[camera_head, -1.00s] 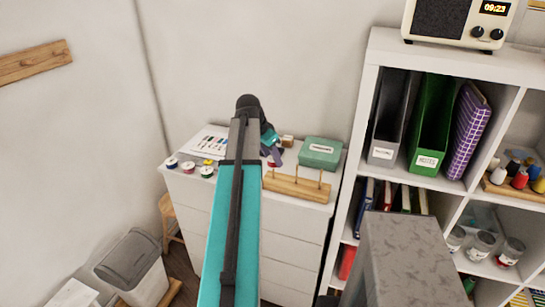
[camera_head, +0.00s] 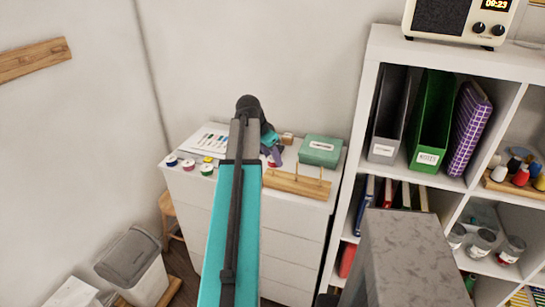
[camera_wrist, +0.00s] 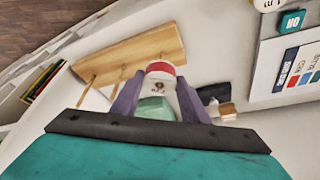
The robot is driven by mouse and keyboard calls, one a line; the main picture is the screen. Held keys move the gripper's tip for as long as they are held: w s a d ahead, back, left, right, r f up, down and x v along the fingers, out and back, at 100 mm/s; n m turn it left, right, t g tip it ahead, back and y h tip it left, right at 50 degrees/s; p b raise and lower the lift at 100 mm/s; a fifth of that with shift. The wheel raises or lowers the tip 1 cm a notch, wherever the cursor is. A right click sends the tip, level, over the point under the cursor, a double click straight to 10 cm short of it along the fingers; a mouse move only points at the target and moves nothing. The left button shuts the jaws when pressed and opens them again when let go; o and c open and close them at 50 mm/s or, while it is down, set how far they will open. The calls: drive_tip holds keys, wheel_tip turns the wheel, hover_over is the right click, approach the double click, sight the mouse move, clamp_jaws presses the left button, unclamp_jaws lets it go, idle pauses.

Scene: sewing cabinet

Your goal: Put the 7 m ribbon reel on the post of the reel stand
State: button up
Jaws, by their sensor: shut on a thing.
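My gripper (camera_wrist: 161,88) has purple fingers, shut on a white reel with a red band (camera_wrist: 160,68). The print on the reel is too small to read. In the head view the gripper (camera_head: 273,153) is partly hidden behind my arm, and only a little of the reel shows. The reel stand (camera_head: 297,187) is a long wooden base with upright pegs, at the front right of the white cabinet top. It also shows in the wrist view (camera_wrist: 150,48), where the reel overlaps its near end. The reel is not on a post; I cannot tell its height.
A green box (camera_head: 320,151) stands behind the reel stand. Several reels, including a green one (camera_head: 207,169), sit at the cabinet's left front, near a printed sheet (camera_head: 209,138). A small wooden block (camera_head: 287,138) is at the back. A tall white shelf (camera_head: 362,150) bounds the right side.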

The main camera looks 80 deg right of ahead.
drive_tip(key=shift+f+b, duration=0.3)
drive_tip(key=shift+f, duration=0.4)
idle(0.5)
drive_tip(key=o, duration=1.1)
drive_tip(key=shift+o, duration=0.2)
drive_tip(key=shift+r, duration=0.1)
drive_tip(key=b+v, duration=0.3)
drive_tip(key=v, duration=1)
drive_tip(key=shift+r, duration=0.3)
drive_tip(key=shift+a, duration=0.1)
drive_tip(key=shift+w, duration=0.2)
